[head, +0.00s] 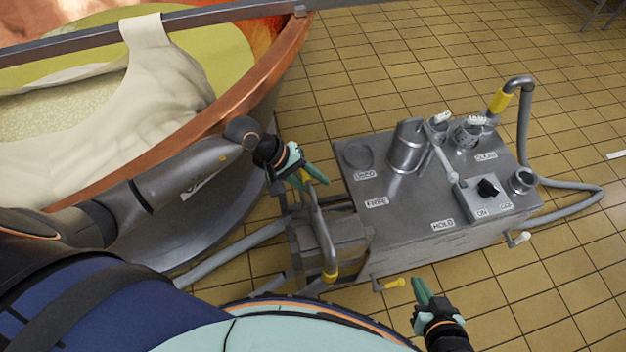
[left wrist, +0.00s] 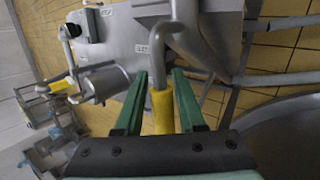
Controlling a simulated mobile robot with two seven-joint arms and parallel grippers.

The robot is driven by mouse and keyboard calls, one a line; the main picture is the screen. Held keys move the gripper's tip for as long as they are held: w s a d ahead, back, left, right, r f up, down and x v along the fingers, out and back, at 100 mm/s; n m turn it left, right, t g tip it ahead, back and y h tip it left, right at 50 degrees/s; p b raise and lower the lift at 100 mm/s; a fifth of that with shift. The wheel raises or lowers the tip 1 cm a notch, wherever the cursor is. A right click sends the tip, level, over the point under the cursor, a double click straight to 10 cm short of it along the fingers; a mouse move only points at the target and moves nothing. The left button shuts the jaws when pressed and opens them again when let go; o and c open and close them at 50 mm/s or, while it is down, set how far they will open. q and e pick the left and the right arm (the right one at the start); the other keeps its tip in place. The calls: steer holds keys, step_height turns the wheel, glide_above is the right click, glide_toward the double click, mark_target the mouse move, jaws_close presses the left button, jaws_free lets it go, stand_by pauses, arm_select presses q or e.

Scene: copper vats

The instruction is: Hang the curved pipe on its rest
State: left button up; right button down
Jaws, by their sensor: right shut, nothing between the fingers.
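The curved pipe (head: 322,235) is grey with yellow sleeves and stands at the left of the metal machine. My left gripper (head: 312,172) is at its upper yellow sleeve. In the left wrist view the green fingers (left wrist: 161,85) lie on either side of the yellow sleeve (left wrist: 163,112), close against it, and the pipe (left wrist: 158,60) bends away to the right beyond them. I cannot tell which part is the rest.
The machine (head: 410,215) carries a metal cylinder (head: 406,147), a black knob (head: 488,188) and labels. A second bent pipe with a yellow sleeve (head: 501,102) and hose stands at its back right. A copper vat (head: 225,120) fills the left. Tiled floor lies clear behind.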

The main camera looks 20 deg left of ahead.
arm_select(q)
steer(key=o, duration=0.3)
steer(key=p+v, duration=0.3)
steer(key=v, duration=0.3)
steer(key=shift+a+r, duration=0.1)
steer(key=shift+a, duration=0.05)
steer(key=p, duration=0.2)
glide_toward(303, 177)
steer(key=shift+w+d+f, duration=0.2)
steer(key=shift+d+f, duration=0.05)
steer(key=shift+f, duration=0.15)
arm_select(e)
steer(key=r, duration=0.1)
steer(key=d+r, duration=0.1)
steer(key=r, duration=0.1)
steer(key=shift+s+d+r, duration=0.1)
steer(key=shift+s+d, duration=0.25)
steer(key=shift+d, duration=0.05)
